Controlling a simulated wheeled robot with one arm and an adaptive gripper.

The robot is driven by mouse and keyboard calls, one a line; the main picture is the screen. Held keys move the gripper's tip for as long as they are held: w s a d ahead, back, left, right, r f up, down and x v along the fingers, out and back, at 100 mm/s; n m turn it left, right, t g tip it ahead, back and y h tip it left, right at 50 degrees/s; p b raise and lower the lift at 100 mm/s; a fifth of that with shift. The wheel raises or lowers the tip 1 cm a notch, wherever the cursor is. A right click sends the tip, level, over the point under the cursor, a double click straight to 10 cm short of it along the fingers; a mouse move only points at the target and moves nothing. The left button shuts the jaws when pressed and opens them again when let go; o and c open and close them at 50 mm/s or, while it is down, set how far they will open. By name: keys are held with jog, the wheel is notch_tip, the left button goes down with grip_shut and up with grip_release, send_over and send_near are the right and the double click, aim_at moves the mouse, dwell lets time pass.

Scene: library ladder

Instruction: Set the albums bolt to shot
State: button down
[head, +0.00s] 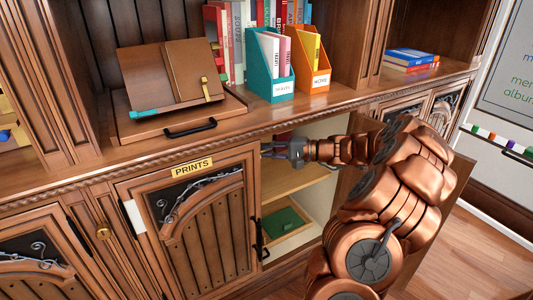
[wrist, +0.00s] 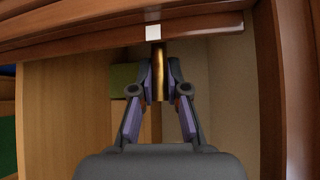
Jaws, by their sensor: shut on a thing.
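A vertical brass rod, which looks like the bolt (wrist: 159,72), stands between my fingertips in the wrist view. A small white block (wrist: 152,32) is on the wooden edge just above it. My gripper (head: 268,150) reaches into the open compartment under the counter, right of the door labelled PRINTS (head: 190,225). It also shows in the wrist view (wrist: 160,88), with its fingers closed on either side of the rod. In the head view the bolt cannot be made out behind my gripper. No label reading albums is legible on the cabinet.
A green box (head: 285,222) lies low in the open compartment, below a wooden shelf (head: 297,183). The wooden counter (head: 330,103) overhangs my gripper. A book stand (head: 170,75), a teal file box (head: 270,67) and an orange one (head: 306,60) stand on it.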

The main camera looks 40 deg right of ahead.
jog(key=shift+r, duration=0.35)
jog(key=c, duration=1.5)
grip_release()
jog(key=o, duration=0.3)
jog(key=shift+o, duration=0.2)
jog(key=shift+s+f, duration=0.1)
jog(key=v, duration=1.2)
jog(key=shift+a, duration=0.1)
